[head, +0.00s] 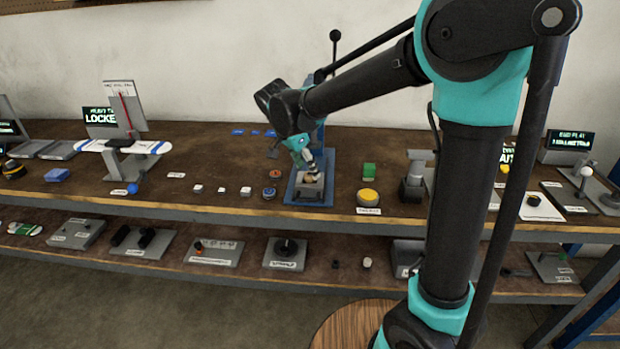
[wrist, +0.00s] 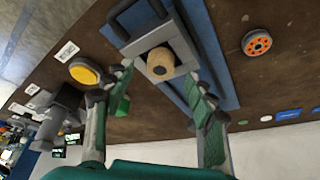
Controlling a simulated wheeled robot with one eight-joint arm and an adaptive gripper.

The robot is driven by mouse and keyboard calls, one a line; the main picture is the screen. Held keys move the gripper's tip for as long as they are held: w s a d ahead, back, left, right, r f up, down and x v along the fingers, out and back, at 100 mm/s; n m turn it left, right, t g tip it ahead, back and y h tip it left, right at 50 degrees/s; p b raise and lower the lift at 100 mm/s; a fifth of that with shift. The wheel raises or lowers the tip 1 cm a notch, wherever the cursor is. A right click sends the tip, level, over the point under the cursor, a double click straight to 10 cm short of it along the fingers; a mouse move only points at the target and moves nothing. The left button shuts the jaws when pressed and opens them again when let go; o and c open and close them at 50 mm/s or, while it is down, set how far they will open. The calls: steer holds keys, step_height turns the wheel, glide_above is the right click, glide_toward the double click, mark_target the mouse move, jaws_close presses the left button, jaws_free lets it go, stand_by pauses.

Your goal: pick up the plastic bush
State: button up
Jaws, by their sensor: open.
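The plastic bush is most likely the tan cylinder (wrist: 160,63) standing on a grey plate (wrist: 142,43) on the blue base (wrist: 200,38) of a press-like stand. In the wrist view it lies between and just beyond the fingertips of my gripper (wrist: 163,78). The fingers are apart, one on each side, with nothing held. In the head view my gripper (head: 306,160) points down over the blue base (head: 307,194). The tan piece (head: 311,178) shows just below the fingers there. I cannot tell whether a finger touches it.
A yellow button (head: 368,196) and a green block (head: 369,170) are right of the stand. An orange-faced disc (wrist: 257,42) lies beside the base. Small white pieces (head: 221,189) are to the left. A lower shelf (head: 228,232) holds several devices.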

steer(key=shift+x, duration=1.25)
steer(key=c, duration=1)
steer(key=shift+c, duration=0.2)
steer(key=shift+r, duration=0.1)
